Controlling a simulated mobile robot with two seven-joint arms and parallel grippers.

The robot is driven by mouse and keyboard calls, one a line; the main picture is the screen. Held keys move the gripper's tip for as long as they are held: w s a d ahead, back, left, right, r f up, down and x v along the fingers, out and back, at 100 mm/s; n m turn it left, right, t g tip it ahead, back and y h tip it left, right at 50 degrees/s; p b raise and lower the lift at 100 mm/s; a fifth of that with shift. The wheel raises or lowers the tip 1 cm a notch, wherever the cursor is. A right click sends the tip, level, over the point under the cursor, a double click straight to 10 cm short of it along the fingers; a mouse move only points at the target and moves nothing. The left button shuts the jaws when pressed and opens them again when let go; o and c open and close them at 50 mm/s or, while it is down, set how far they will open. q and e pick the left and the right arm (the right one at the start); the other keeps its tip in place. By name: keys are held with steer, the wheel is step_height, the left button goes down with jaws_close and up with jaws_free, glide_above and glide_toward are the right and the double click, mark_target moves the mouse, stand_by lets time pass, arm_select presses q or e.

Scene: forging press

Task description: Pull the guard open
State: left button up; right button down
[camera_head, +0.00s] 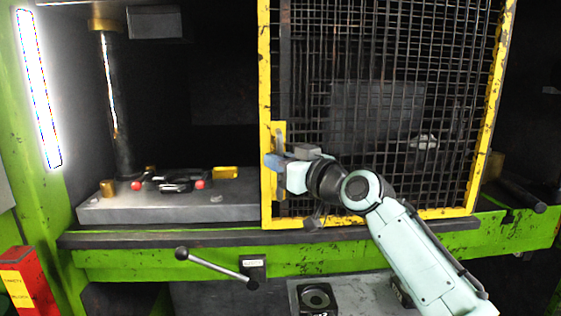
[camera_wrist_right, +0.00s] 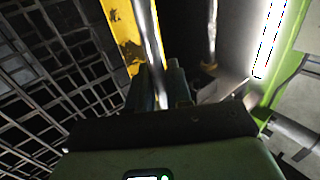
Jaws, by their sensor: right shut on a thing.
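The guard (camera_head: 265,90) is a dark wire mesh in a worn yellow frame. It stands upright over the right part of the press opening, and the left part is uncovered. A vertical metal handle bar (camera_head: 281,140) sits on a yellow plate at the guard's left edge; the bar also shows in the right wrist view (camera_wrist_right: 151,40). My right gripper (camera_head: 275,161) is shut on this handle, with the bar between its fingers (camera_wrist_right: 160,88). The fingers hide part of the bar. My left gripper is not in view.
A grey bed plate (camera_head: 230,207) in the uncovered opening carries a dark tool with red ends (camera_head: 175,182) and a yellow block (camera_head: 226,172). A lever (camera_head: 215,265) sticks out below. A red box (camera_head: 30,285) stands at lower left, beside the green press frame (camera_head: 35,205).

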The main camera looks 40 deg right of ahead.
steer(key=c, duration=1.2)
jaws_free()
steer(key=shift+c, duration=0.2)
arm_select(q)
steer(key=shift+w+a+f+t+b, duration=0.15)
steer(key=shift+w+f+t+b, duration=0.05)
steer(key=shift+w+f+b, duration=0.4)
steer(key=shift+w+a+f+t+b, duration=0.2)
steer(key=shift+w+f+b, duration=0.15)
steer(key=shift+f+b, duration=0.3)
arm_select(e)
steer(key=s, duration=1.3)
steer(key=shift+s+d, duration=0.2)
steer(key=shift+d, duration=0.05)
